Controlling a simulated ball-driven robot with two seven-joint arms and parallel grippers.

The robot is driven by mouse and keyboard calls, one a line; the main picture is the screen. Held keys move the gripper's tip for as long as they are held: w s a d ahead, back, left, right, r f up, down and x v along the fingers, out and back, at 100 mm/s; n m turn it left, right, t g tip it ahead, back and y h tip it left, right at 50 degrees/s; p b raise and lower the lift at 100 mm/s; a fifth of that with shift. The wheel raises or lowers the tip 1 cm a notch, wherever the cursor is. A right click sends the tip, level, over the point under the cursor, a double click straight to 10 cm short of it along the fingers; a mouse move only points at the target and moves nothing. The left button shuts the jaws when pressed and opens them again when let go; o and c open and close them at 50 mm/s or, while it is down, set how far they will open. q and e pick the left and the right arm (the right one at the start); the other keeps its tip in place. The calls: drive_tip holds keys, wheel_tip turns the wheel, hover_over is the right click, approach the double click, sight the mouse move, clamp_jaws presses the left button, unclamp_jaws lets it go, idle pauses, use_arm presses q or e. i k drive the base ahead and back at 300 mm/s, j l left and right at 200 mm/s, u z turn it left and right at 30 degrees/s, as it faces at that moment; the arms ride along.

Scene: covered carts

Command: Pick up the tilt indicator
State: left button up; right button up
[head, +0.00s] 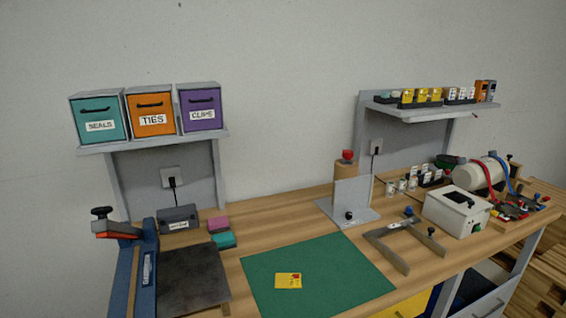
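A small flat yellow piece with red and white markings (288,281) lies on the green mat (345,262) near the front of the wooden bench. It looks like the tilt indicator, but its print is too small to read. Several similar yellow pieces (422,95) stand in a row on the right wall shelf among white ones. Neither of my grippers is in view, and nothing touches the yellow piece on the mat.
A blue-framed device with a dark plate (190,278) stands left of the mat. A grey upright plate stand (351,200), a grey forked frame (402,245) and a white box (456,210) stand right. Labelled bins (150,112) sit on the left shelf. The mat is otherwise clear.

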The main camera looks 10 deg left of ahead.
sight(422, 94)
drive_tip(key=k+u, duration=0.1)
drive_tip(key=u, duration=0.45)
drive_tip(key=k+j+u, duration=0.2)
drive_tip(key=k+u, duration=0.2)
drive_tip(key=k+j+u, duration=0.55)
drive_tip(key=k+j, duration=1.2)
drive_tip(key=k+j+u, duration=0.15)
drive_tip(key=k+j, duration=0.5)
drive_tip(key=j, duration=0.15)
drive_tip(key=l+z, duration=0.15)
drive_tip(key=z, duration=0.2)
drive_tip(key=i+l+z, duration=0.1)
drive_tip(key=z, duration=0.25)
drive_tip(key=i+l+z, duration=0.35)
drive_tip(key=i+l, duration=0.3)
drive_tip(key=i+l+z, duration=0.4)
drive_tip(key=i+l, duration=0.15)
drive_tip(key=i, duration=0.2)
drive_tip(key=i+l, duration=0.25)
drive_tip(key=i, duration=0.2)
drive_tip(key=i+l, duration=0.25)
drive_tip(key=i, duration=0.2)
drive_tip(key=i+l, duration=0.25)
drive_tip(key=i, duration=0.25)
drive_tip(key=i+l, duration=0.25)
drive_tip(key=i, duration=0.2)
drive_tip(key=l+z, duration=0.05)
